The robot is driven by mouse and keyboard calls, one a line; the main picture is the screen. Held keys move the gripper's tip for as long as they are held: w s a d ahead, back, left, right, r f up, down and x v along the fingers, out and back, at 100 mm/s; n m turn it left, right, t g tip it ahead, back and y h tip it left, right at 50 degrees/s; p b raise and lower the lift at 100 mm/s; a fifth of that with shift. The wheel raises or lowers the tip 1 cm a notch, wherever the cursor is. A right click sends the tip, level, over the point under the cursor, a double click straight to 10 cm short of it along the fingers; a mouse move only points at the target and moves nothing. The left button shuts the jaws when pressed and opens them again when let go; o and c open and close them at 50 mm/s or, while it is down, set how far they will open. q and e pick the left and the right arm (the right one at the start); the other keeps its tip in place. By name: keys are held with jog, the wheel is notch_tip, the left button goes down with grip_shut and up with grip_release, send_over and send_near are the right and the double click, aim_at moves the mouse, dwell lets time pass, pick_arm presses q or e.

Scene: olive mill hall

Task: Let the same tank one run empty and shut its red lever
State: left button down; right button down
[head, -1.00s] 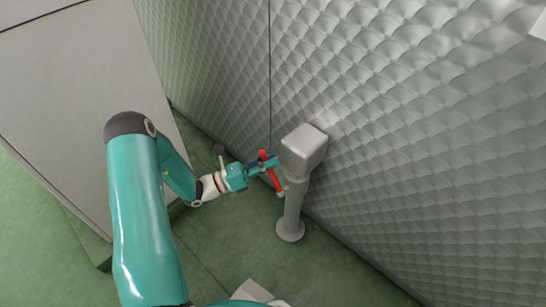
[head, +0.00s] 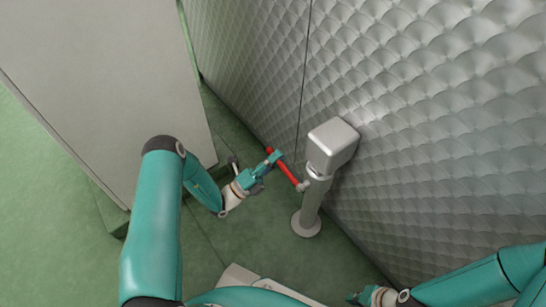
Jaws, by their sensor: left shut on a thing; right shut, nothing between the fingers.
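The red lever (head: 287,173) slants from a pivot low on the left side of a grey post (head: 313,201) up and left to a red knob. The post stands on a round foot and carries a grey box-shaped head (head: 332,147). My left gripper (head: 274,158) is shut on the red lever near its knob end. My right gripper (head: 355,297) is shut and empty at the bottom edge, well apart from the post. A large quilted metal wall (head: 440,120) rises behind the post; I cannot tell whether it is tank one. No label or flowing liquid is visible.
A tall pale panel (head: 100,80) stands at the upper left, on a green base. A small dark-tipped fitting (head: 233,162) shows behind my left wrist. Green floor (head: 270,240) is open around the post's foot.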

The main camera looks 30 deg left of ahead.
pick_arm(q)
jog(key=shift+f+n+t+y, duration=0.5)
jog(key=shift+f+n+y, duration=0.45)
jog(key=shift+n, duration=0.65)
jog(key=c, duration=1.3)
grip_release()
jog(key=shift+c, duration=0.2)
jog(key=v, duration=1.2)
